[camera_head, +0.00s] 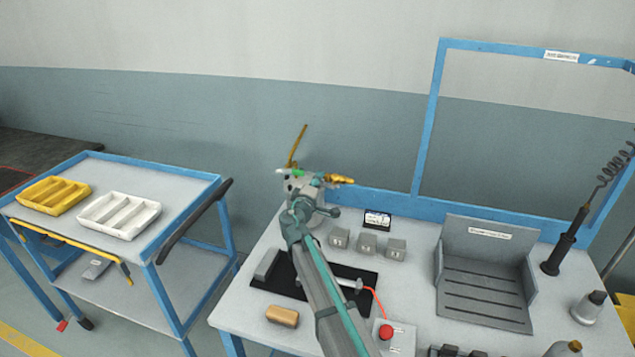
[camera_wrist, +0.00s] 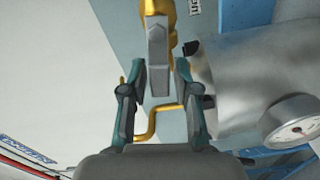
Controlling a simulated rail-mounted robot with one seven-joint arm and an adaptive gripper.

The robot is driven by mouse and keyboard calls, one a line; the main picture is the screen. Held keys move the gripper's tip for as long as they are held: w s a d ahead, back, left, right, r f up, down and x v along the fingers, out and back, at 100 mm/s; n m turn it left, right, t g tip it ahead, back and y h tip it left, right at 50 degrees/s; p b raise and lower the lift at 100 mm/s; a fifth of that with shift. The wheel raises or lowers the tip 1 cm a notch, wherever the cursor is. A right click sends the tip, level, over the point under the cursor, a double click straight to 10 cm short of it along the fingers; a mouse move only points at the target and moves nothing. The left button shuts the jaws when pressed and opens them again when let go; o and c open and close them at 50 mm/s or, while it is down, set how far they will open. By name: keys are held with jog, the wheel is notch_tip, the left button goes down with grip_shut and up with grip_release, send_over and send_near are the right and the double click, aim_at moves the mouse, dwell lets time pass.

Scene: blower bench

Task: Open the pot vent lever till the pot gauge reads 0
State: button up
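In the wrist view, my gripper (camera_wrist: 156,90) is open, its two dark fingers apart on either side of a grey lever-like bar (camera_wrist: 158,62) on a brass fitting (camera_wrist: 158,12). Gaps show between the bar and both fingers. A metal cylinder (camera_wrist: 235,88), apparently the pot, is to the right, with a round white gauge (camera_wrist: 293,121) at its lower right. The gauge's reading is too small to tell. In the head view, brass parts (camera_head: 340,179) show beside the end of my arm, over the bench's back left. My arm hides most of the pot there.
A bent brass rod (camera_wrist: 155,124) crosses behind the fingers. On the bench are small grey blocks (camera_head: 367,243), a red button (camera_head: 386,332), a brown block (camera_head: 282,316) and a slotted grey stand (camera_head: 486,283). A trolley at left holds yellow (camera_head: 53,195) and white trays (camera_head: 119,215).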

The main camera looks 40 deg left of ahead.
grip_shut()
jog(key=shift+f+n+b, duration=0.4)
jog(key=shift+b, duration=0.4)
jog(key=shift+f+n+b, duration=0.1)
jog(key=shift+n+b, duration=0.7)
jog(key=shift+o, duration=0.3)
grip_release()
